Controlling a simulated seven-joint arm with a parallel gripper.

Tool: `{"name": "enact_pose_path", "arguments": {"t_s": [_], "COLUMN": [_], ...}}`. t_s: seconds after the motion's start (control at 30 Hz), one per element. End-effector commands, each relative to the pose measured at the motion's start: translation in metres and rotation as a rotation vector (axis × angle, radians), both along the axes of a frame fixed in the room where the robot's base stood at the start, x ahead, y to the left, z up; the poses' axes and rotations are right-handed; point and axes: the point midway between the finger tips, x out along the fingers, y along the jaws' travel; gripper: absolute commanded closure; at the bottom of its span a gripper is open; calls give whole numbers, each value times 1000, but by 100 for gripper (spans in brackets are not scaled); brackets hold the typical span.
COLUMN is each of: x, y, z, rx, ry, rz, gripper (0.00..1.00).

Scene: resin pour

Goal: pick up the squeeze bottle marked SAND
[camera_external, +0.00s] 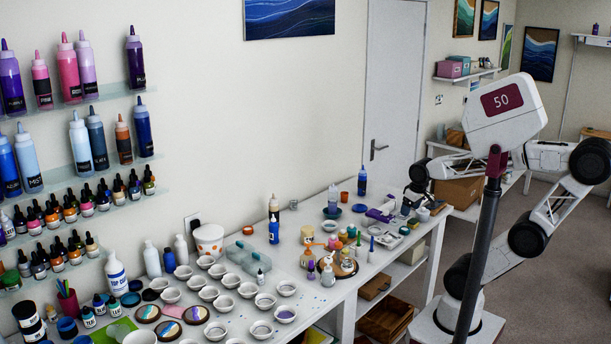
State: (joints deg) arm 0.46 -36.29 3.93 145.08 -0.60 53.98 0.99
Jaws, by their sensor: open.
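No label reading SAND is legible, so I cannot tell for certain which bottle it is. My gripper (413,198) is open above the far right end of the table, among small items and well to the right of both bottles. Its fingertips are small and partly lost against dark items behind.
White cups (264,301) crowd the table's near half. A blue bottle (362,180) stands at the back near my gripper. Wall shelves (95,98) at left hold several coloured squeeze bottles. Some bare white tabletop (288,262) lies mid-table.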

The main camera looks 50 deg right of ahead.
Motion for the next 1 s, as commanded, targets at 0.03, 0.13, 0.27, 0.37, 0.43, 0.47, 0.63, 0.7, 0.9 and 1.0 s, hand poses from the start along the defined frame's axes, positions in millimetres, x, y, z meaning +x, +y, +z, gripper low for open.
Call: {"name": "enact_pose_path", "arguments": {"t_s": [0.03,0.13,0.27,0.37,0.43,0.47,0.63,0.7,0.9,1.0], "x": [0,0,0,0,1,3,22,37,100,138], "y": [0,0,0,0,0,0,3,6,18,27], "z": [0,0,0,0,0,1,4,6,15,19], "rx": [0,0,0,0,1,1,6,10,26,34], "ry": [0,0,0,0,-2,-4,-30,-51,-142,-199], "rz": [0,0,0,0,1,1,12,19,50,65], "gripper": [23,16,16,16,16,16,16,16,16,16]}}
